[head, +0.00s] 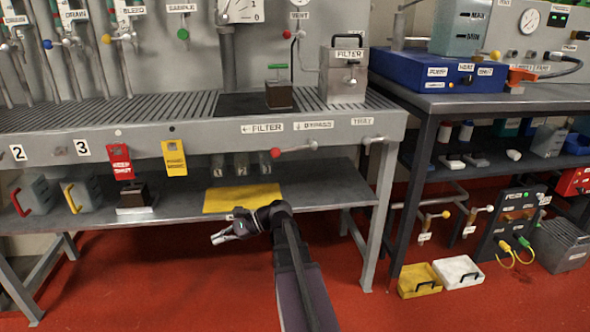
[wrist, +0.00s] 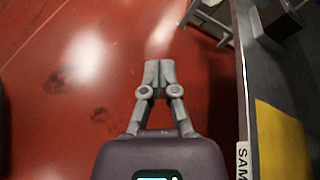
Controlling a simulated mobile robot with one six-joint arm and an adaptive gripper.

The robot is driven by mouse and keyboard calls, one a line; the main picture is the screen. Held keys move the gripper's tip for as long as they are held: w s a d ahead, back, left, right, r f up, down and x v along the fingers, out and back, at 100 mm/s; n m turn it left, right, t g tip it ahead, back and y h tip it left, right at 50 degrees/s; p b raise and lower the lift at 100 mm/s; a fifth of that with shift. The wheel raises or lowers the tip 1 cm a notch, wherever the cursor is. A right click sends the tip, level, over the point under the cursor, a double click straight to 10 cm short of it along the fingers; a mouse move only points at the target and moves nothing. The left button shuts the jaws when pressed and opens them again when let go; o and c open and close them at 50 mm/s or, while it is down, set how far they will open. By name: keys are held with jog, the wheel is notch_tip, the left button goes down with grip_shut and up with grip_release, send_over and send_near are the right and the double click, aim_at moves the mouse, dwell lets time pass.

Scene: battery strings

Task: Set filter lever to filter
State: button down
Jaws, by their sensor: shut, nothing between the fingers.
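A lever with a red ball knob (head: 277,152) is on the front edge of the grey bench. Its shaft runs from a pivot at the right, and the knob end lies to the left and slightly lower. Above it are a FILTER label (head: 262,128) with a left-pointing arrow and a BYPASS label (head: 313,125). My gripper (head: 217,238) is in front of the lower shelf, below and left of the knob, well apart from it. In the wrist view its fingers (wrist: 159,72) are together and empty, over red floor. The lever is not visible there.
A yellow mat (head: 242,198) lies on the lower shelf near my gripper. Red and yellow tags (head: 174,158) hang from the bench edge. A grey FILTER box (head: 343,75) stands on the bench. A bench leg (head: 378,220) stands to the right. The red floor in front is mostly open.

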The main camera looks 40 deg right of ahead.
aim_at(294, 149)
jog(key=s+d+r+m+t+y+b, duration=0.2)
jog(key=s+d+m+t, duration=0.1)
jog(key=d, duration=0.7)
jog(key=s+d+r+m+t+y+b, duration=0.2)
jog(key=s+d+r+m+t+b, duration=0.1)
jog(key=d, duration=0.7)
jog(key=s+d+r+m+t+y+b, duration=0.2)
jog(key=s+d+r+m+t+b, duration=0.1)
jog(key=d, duration=0.7)
jog(key=s+m+t, duration=0.1)
jog(key=m+t, duration=0.1)
jog(key=shift+m, duration=0.3)
jog(key=shift+r, duration=0.15)
jog(key=d+r+p+x, duration=0.2)
jog(key=p+x, duration=0.8)
jog(key=x, duration=0.2)
jog(key=shift+a+r, duration=0.25)
jog(key=shift+r, duration=0.15)
jog(key=shift+s, duration=0.1)
